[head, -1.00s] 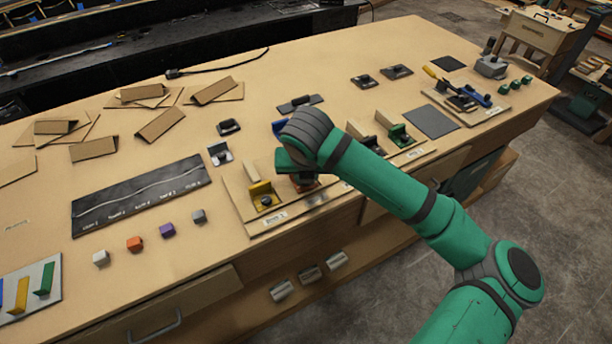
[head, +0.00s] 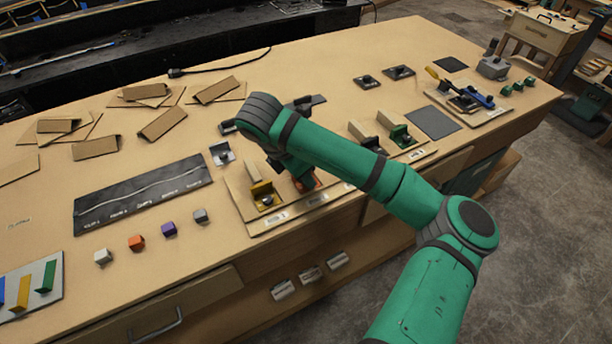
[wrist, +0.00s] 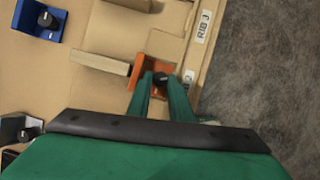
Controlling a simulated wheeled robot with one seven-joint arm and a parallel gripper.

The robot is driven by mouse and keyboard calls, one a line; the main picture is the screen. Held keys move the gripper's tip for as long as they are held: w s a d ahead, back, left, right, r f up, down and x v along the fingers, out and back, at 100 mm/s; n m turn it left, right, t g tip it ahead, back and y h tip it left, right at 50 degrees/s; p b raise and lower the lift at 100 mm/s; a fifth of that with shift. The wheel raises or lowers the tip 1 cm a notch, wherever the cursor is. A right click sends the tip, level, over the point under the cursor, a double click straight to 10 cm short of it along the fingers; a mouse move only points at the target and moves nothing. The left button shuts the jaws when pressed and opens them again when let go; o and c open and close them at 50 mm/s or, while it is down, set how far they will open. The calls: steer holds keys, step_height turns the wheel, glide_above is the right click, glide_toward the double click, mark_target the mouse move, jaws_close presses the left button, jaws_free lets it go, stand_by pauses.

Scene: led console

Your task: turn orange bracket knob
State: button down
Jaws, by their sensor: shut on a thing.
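The orange bracket (wrist: 145,72) sits on the wooden board in the wrist view, beside a pale wood block. Its small dark knob (wrist: 160,78) lies between the fingertips of my gripper (wrist: 160,82). My green fingers are shut on the knob from either side. In the head view only part of the orange bracket (head: 309,182) shows beneath my gripper (head: 298,176); my arm hides the knob there.
A yellow bracket (head: 263,193) stands to the left on the same board, and a green bracket (head: 402,136) to the right. A blue bracket (wrist: 37,20) is at the wrist view's upper left. Small coloured cubes lie left of the board.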

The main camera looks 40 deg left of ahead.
steer(key=shift+w+a+r+m, duration=0.15)
steer(key=shift+m, duration=0.65)
steer(key=shift+a+m+h, duration=0.1)
steer(key=shift+m+h, duration=0.2)
steer(key=shift+a, duration=0.2)
steer(key=shift+d+m, duration=0.1)
steer(key=shift+m, duration=0.7)
steer(key=shift+h, duration=0.3)
steer(key=c, duration=1.6)
jaws_free()
steer(key=shift+g, duration=0.3)
steer(key=shift+o, duration=0.2)
